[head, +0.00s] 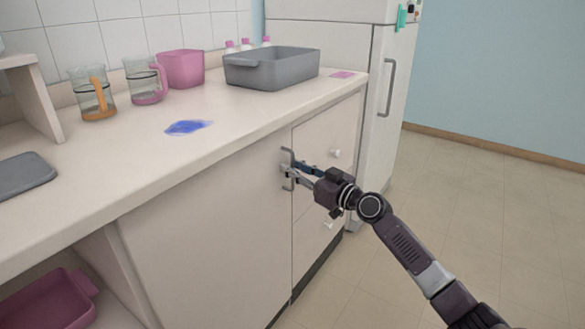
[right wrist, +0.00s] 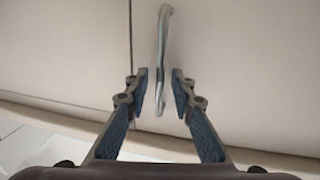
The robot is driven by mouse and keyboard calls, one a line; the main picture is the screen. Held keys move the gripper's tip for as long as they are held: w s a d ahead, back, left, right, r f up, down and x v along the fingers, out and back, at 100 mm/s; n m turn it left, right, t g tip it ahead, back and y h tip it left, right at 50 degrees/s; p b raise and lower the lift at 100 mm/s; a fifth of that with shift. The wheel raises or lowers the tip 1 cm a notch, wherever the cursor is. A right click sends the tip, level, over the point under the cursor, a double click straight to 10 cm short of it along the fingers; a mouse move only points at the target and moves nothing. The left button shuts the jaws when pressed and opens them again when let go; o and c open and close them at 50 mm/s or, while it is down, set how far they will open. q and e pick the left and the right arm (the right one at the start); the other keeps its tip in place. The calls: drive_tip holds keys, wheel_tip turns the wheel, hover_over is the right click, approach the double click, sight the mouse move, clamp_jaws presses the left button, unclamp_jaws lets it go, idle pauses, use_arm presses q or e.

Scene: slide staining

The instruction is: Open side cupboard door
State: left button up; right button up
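The cream side cupboard door (head: 205,225) stands closed under the counter in the head view, flush with the drawer front beside it. Its metal bar handle (head: 286,160) is upright near the door's right edge. My right gripper (head: 295,170) is at the handle. In the right wrist view, the handle (right wrist: 163,50) runs down between the two fingertips of my right gripper (right wrist: 161,95), with small gaps on both sides. The gripper is open around the handle, not closed on it. My left gripper is not in view.
Drawers with white knobs (head: 336,153) are right of the door, then a white fridge (head: 385,110). The counter (head: 110,165) holds a grey basin (head: 272,75), jugs and a blue stain (head: 187,127). A pink tray (head: 45,303) is in the open shelf. The floor (head: 450,240) is clear.

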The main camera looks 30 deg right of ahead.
drive_tip(key=shift+w, duration=0.2)
drive_tip(key=shift+a, duration=0.1)
clamp_jaws()
drive_tip(key=shift+s, duration=0.1)
